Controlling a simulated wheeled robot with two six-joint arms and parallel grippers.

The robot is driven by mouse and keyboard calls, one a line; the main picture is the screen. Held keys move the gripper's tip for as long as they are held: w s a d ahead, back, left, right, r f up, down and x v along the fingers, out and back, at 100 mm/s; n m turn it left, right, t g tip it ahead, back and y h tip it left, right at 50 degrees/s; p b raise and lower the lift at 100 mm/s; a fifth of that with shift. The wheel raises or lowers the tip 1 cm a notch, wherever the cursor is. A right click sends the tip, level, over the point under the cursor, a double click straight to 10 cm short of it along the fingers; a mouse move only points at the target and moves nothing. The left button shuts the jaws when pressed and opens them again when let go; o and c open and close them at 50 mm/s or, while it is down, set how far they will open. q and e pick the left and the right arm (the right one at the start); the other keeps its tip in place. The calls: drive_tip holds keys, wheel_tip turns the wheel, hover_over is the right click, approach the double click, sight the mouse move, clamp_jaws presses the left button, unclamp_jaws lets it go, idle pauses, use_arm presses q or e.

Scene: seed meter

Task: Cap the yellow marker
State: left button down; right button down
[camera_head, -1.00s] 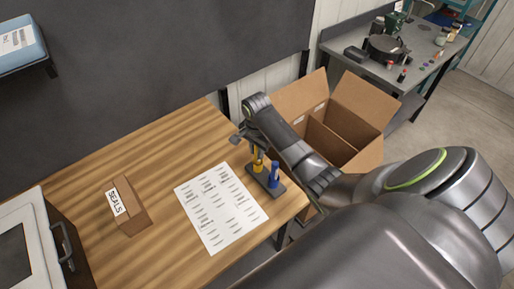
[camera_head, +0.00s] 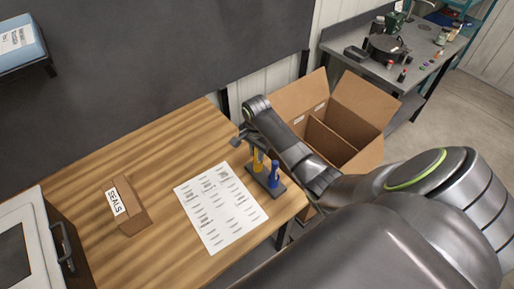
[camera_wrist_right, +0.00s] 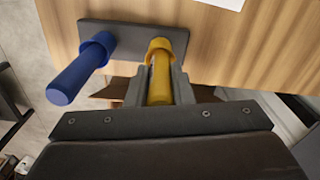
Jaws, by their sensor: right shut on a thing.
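The yellow marker (camera_wrist_right: 159,82) stands in the right wrist view at the right end of a dark stand (camera_wrist_right: 127,38). A wider yellow collar (camera_wrist_right: 160,47) surrounds its far end at the stand; I cannot tell how fully it is seated there. My right gripper (camera_wrist_right: 161,75) is shut on the yellow marker, a finger on each side. In the head view the yellow marker (camera_head: 257,161) is partly hidden by my right gripper (camera_head: 252,147). A blue marker (camera_head: 274,174) stands beside it in the same stand (camera_head: 268,188). My left gripper is out of view.
A printed sheet (camera_head: 220,208) lies left of the stand on the wooden table (camera_head: 165,160). A SEALS box (camera_head: 133,208) and a white appliance (camera_head: 25,245) are farther left. An open cardboard box (camera_head: 358,128) stands beyond the table's right edge.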

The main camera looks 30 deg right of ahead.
drive_tip(key=shift+f, duration=0.1)
drive_tip(key=c, duration=1.2)
unclamp_jaws()
